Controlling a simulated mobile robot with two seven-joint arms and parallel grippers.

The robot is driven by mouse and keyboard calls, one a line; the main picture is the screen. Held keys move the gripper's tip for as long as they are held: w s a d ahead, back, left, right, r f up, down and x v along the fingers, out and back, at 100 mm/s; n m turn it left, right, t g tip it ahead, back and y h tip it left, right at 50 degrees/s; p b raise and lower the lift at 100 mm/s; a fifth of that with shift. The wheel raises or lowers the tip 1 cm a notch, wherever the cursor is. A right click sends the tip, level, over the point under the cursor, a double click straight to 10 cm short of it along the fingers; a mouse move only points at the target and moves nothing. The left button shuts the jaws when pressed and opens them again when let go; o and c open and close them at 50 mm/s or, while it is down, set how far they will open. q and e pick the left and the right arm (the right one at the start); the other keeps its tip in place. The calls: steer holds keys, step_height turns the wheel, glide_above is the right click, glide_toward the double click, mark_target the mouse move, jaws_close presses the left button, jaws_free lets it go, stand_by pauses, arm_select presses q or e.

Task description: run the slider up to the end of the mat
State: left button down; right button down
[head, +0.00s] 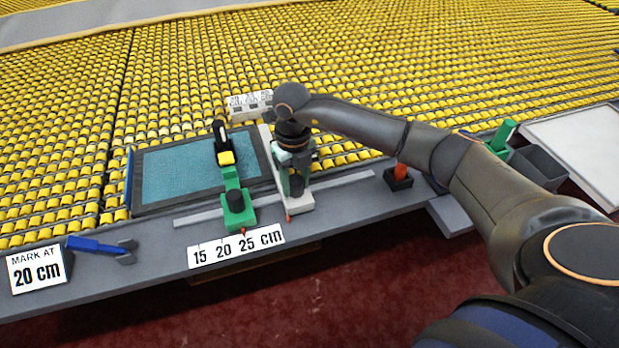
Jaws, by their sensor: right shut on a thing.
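The teal mat (175,172) with a dark border lies flat on the grey bench. A white slider (300,204) with a red pointer stands on the pale rail at the mat's right end. Its white bar runs back along the mat's right edge; I cannot tell whether they touch. My right gripper (296,184) points down and is shut on the slider's upright part, mostly hidden by the gripper. A green slide (238,216) with a black knob stands further left on the rail, its arm reaching over the mat. My left gripper is not in view.
The rail (345,185) right of the slider is clear.

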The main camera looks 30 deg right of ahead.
steer(key=shift+d, duration=0.1)
steer(key=shift+c, duration=1.9)
jaws_free()
steer(key=shift+r, duration=0.1)
step_height(320, 180, up, 12)
steer(key=shift+r, duration=0.2)
